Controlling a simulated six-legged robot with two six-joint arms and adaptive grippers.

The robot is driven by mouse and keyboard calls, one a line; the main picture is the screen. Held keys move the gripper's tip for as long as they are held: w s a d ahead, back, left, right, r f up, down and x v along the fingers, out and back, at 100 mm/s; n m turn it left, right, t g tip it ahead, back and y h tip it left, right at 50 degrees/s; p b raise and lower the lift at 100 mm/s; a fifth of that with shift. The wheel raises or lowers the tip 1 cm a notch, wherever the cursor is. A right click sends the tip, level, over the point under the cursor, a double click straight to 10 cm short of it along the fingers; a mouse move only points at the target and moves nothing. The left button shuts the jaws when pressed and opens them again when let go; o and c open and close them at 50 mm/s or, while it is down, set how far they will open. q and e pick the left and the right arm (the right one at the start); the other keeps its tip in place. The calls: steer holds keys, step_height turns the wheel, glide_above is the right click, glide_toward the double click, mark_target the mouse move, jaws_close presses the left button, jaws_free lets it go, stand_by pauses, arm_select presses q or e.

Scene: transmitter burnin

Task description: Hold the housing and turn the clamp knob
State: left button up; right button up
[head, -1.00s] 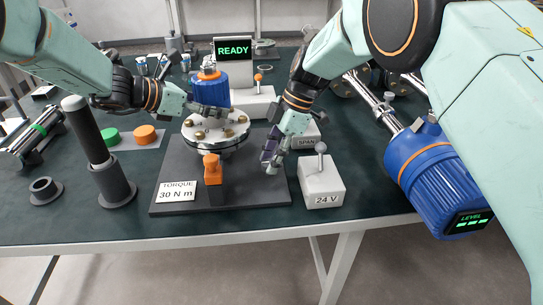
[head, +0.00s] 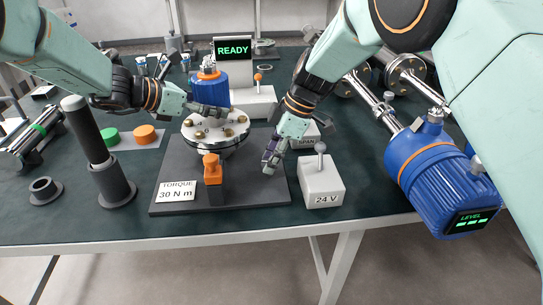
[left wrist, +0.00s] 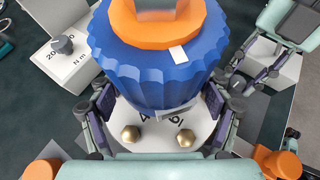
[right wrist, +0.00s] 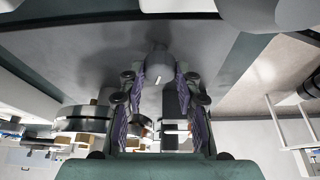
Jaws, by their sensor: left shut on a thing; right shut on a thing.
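The blue ribbed housing (head: 209,92) with an orange top stands upright on a round silver flange (head: 210,137) with brass bolts. In the left wrist view the housing (left wrist: 160,60) fills the space between the fingers. My left gripper (head: 212,110) is shut on its lower part from the front. My right gripper (head: 270,160) is low at the right of the flange, over the dark base plate. In the right wrist view a grey knob with a white mark, the clamp knob (right wrist: 158,68), sits between its fingertips. In the head view the fingers hide it.
An orange clamp (head: 212,169) stands at the front of the plate, near the "TORQUE 30 N m" label (head: 178,191). A white "24 V" switch box (head: 321,185) is close to the right gripper. A display (head: 234,50) reads READY. A blue transmitter (head: 440,180) is at right.

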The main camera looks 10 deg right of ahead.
steer(key=m+t, duration=0.1)
steer(key=m, duration=0.3)
steer(key=shift+s+r+m+t+h, duration=0.1)
steer(key=shift+m+t+h, duration=0.2)
steer(key=shift+t, duration=0.1)
steer(key=shift+a+m+t+h, duration=0.1)
steer(key=shift+m+t+h, duration=0.45)
steer(key=shift+m, duration=1.45)
steer(key=o, duration=1.2)
steer(key=shift+c, duration=0.2)
steer(key=v, duration=1.2)
steer(key=shift+s, duration=0.15)
